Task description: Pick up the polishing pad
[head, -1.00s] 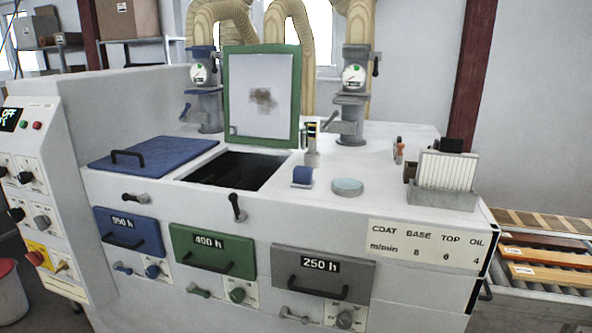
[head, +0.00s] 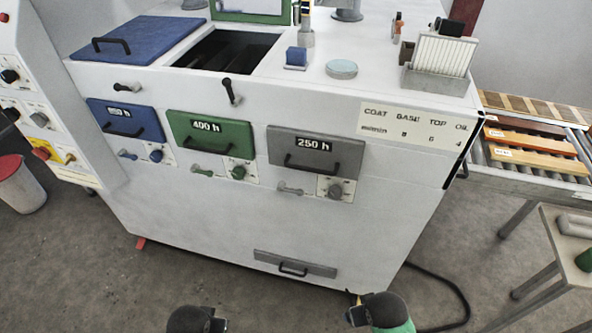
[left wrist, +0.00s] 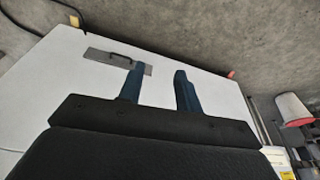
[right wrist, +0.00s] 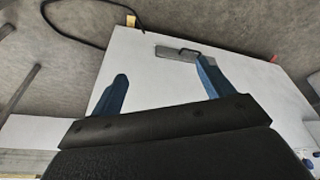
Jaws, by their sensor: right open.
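A round, flat, pale teal disc (head: 341,69), which looks like the polishing pad, lies on the white machine top (head: 385,90), right of a small blue block (head: 297,57). Neither wrist view shows the disc. My left gripper (left wrist: 159,82) is open, its two blue fingers apart with nothing between them. My right gripper (right wrist: 160,82) is open and empty, its fingers wider apart. Both wrist views face the machine's white front and the floor.
An open dark hatch (head: 222,53) lies left of the disc, and a white ribbed filter block (head: 440,54) stands to its right. Drawer handles stick out from the front. A roller conveyor (head: 540,160) and small table (head: 560,250) stand at right, a bin (head: 20,185) at left.

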